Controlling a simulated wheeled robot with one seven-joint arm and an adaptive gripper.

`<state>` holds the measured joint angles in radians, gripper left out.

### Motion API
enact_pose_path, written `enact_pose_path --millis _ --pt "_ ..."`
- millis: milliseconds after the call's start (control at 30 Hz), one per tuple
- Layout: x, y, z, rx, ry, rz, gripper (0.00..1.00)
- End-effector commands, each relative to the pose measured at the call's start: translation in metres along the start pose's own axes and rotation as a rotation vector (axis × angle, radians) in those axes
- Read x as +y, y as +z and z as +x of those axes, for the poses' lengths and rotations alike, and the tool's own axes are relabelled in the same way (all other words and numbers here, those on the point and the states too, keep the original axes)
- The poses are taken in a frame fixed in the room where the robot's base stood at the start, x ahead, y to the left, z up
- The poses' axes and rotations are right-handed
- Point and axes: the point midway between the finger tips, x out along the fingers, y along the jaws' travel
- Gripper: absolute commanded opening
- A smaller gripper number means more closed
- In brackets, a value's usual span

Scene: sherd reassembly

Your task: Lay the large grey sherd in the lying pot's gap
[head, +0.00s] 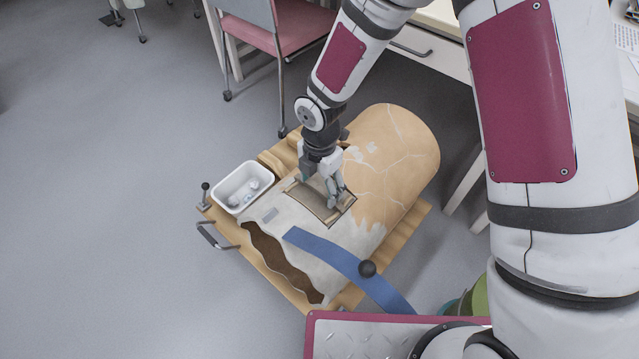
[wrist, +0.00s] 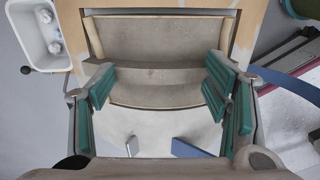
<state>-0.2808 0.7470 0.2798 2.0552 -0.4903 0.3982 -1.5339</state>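The pale lying pot (head: 400,165) rests on its side, with a rectangular, tan-edged gap (head: 349,207) in its upper side. The large grey sherd (wrist: 160,73) shows as a grey-brown curved piece with a raised band at the gap in the wrist view. My gripper (head: 325,193) points down over the gap. Its teal-padded fingers (wrist: 161,75) are spread wide, and the band spans from one pad to the other, seemingly pinched at its ends. The sherd's underside is hidden, so I cannot tell whether it is fully seated. The fingers partly cover it in the head view.
A white tub (head: 228,179) with small pale pieces stands on the wooden cradle (head: 408,222) left of the pot. A pink chair (head: 295,35) stands behind. The floor at left is clear.

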Motion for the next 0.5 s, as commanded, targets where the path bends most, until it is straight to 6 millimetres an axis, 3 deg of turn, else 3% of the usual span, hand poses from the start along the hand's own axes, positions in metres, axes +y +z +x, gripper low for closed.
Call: enact_pose_path --millis 267,500 --pt "0.000 0.001 -0.012 -0.001 0.002 0.000 0.70" --pt "0.001 0.001 -0.060 -0.001 0.003 0.000 0.70"
